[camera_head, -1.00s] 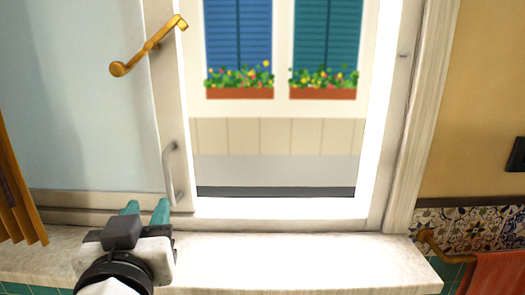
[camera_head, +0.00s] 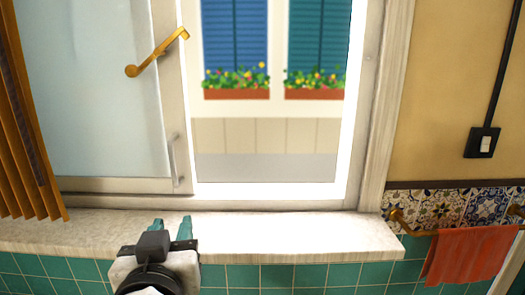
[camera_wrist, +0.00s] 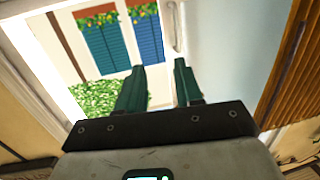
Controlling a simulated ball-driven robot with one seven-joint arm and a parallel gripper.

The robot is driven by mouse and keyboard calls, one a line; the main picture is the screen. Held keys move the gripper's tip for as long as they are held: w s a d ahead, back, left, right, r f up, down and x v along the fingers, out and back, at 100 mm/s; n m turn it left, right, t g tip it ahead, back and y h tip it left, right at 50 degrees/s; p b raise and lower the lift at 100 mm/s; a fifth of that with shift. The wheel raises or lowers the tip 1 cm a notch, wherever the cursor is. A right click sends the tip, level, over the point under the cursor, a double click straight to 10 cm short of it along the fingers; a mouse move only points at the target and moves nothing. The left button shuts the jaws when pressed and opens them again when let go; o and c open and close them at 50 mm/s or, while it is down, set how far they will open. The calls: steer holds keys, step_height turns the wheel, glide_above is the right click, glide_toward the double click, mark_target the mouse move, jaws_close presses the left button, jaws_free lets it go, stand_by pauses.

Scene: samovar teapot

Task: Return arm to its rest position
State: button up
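My gripper (camera_head: 171,225) is low in the head view, with its two teal fingers over the front part of the white window sill (camera_head: 300,236). In the wrist view my gripper (camera_wrist: 160,82) points toward the window, with its fingers apart and nothing between them. The gripper is open and empty. It is below the window pane (camera_head: 90,90) with its brass latch (camera_head: 155,55) and grey handle (camera_head: 175,160). The fingers look clear of the handle. Most of my arm is out of view.
The window opening (camera_head: 268,165) is free on the right. An orange slatted blind (camera_head: 30,130) hangs at the left. A red towel (camera_head: 468,255) hangs on a brass rail at the lower right, below a light switch (camera_head: 482,143). Teal tiles (camera_head: 300,277) cover the wall under the sill.

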steer(key=s+d+f+m+g+h+p, duration=0.15)
steer(key=d+f+g, duration=0.25)
steer(key=d+f, duration=0.85)
steer(key=s+d+f+g+h+p, duration=0.2)
steer(key=d+f+g+h, duration=0.15)
steer(key=d+f, duration=0.9)
steer(key=s+d+f+g+p, duration=0.1)
steer(key=s+d+f+g, duration=0.1)
steer(key=s+d, duration=0.3)
steer(key=s+d+f+g+y+p, duration=0.1)
steer(key=s+d+f+g, duration=0.2)
steer(key=s, duration=0.9)
steer(key=s+d+f+m+g+y, duration=0.1)
steer(key=s+d+f+g, duration=0.2)
steer(key=s+d, duration=0.5)
steer(key=shift+s+f+p, duration=0.25)
steer(key=shift+f+p, duration=0.15)
steer(key=shift+f, duration=0.45)
